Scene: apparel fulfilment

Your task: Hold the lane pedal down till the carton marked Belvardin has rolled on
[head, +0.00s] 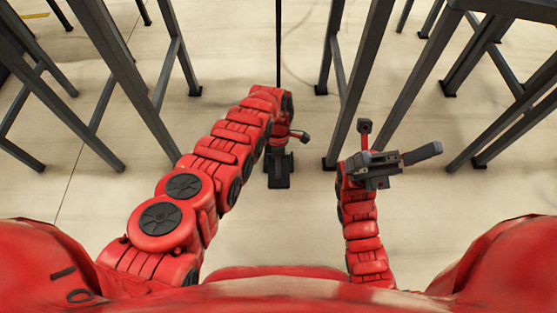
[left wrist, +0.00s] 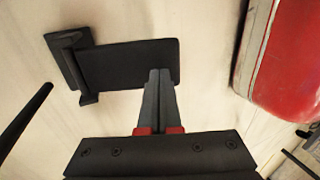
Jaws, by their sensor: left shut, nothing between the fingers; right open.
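The lane pedal is a black plate on a small base on the floor, in the head view (head: 280,180) and in the left wrist view (left wrist: 125,65). My left gripper (left wrist: 160,75) is shut and empty, pointing down with its fingertips over one end of the pedal plate. Whether the tips touch the plate or press it down I cannot tell. In the head view my left wrist partly covers the pedal. My right gripper (head: 392,161) is open and empty, to the right of the pedal and apart from it. No carton marked Belvardin shows in either view.
Dark metal stand legs (head: 355,85) rise on both sides of the pedal. A thin black upright rod (head: 279,45) stands behind it. The pale floor (head: 235,245) is bare in front of the pedal and between the legs.

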